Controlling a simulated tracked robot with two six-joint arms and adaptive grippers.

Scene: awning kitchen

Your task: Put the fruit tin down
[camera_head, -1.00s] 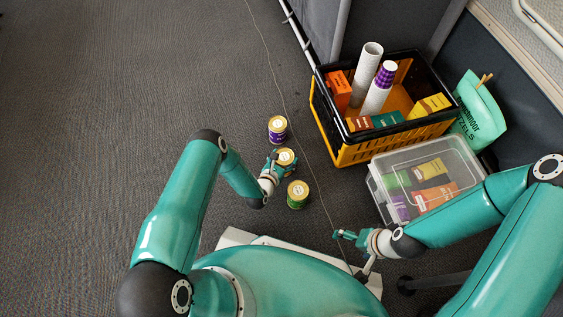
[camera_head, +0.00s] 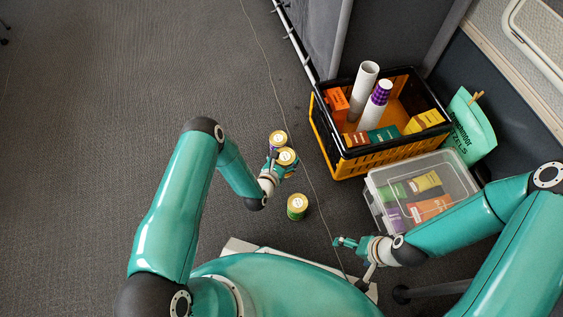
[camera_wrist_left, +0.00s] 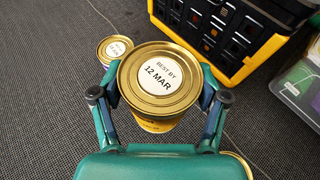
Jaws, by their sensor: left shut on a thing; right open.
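My left gripper (camera_head: 283,166) is shut on a gold-lidded tin (camera_head: 287,156). In the left wrist view the tin (camera_wrist_left: 158,78) stands about upright between the two fingers, its lid marked "BEST BY 12 MAR". Its side shows a yellow strip; the name on the label is hidden, so I cannot read that it is the fruit tin. A purple-sided tin (camera_head: 278,138) is just beyond it, partly covered by it in the head view. A green-sided tin (camera_head: 297,207) stands on the floor nearer me. My right gripper (camera_head: 345,242) is open and empty beside the clear box.
A yellow-and-black crate (camera_head: 340,160) with boxes and tubes stands to the right. A lidded clear box (camera_head: 374,193) with packets is in front of it. A green bag (camera_head: 472,128) leans behind. A thin cable (camera_head: 262,50) crosses the floor.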

